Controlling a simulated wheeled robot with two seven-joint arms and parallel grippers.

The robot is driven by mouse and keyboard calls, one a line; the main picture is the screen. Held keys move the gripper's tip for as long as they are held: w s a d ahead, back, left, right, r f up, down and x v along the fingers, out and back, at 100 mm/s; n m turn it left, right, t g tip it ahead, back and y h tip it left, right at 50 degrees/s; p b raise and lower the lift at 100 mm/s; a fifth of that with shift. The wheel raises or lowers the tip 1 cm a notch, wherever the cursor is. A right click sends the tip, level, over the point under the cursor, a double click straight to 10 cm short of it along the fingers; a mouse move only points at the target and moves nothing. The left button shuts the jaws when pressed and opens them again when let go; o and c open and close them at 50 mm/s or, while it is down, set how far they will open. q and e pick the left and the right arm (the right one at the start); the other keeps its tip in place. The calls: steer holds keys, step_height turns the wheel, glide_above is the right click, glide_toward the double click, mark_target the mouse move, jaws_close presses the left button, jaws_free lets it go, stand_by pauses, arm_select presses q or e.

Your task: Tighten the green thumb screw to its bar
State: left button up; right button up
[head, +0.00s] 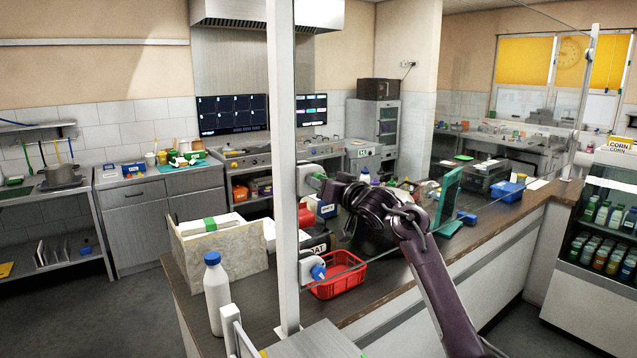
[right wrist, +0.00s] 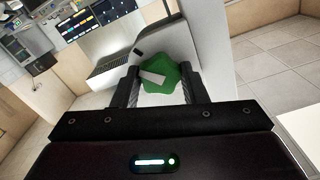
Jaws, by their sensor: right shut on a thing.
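The green thumb screw (head: 320,176) sits on the upper white clamp (head: 306,180) of the white upright bar (head: 284,120). My right gripper (head: 326,184) reaches it from the right side. In the right wrist view, the green knob (right wrist: 168,80) is between the two black fingers, and my right gripper (right wrist: 161,88) is shut on it. The white bar and clamp stand just behind the knob. The thread and its depth are hidden. A blue thumb screw (head: 318,271) is on the lower clamp (head: 308,270) of the same bar. My left gripper is not in view.
A red basket (head: 338,282) sits on the counter (head: 205,343) below my right arm. A white bottle (head: 217,292) and a pale box (head: 219,245) stand left of the bar. A clear pane's edge runs near the lower clamp. A green-framed panel (head: 447,201) stands to the right.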

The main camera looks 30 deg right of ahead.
steer(key=o, duration=0.5)
steer(key=shift+m, duration=1.2)
steer(key=o, duration=0.3)
steer(key=shift+w, duration=0.1)
steer(key=shift+o, duration=0.2)
steer(key=s, duration=0.6)
steer(key=shift+d, duration=0.25)
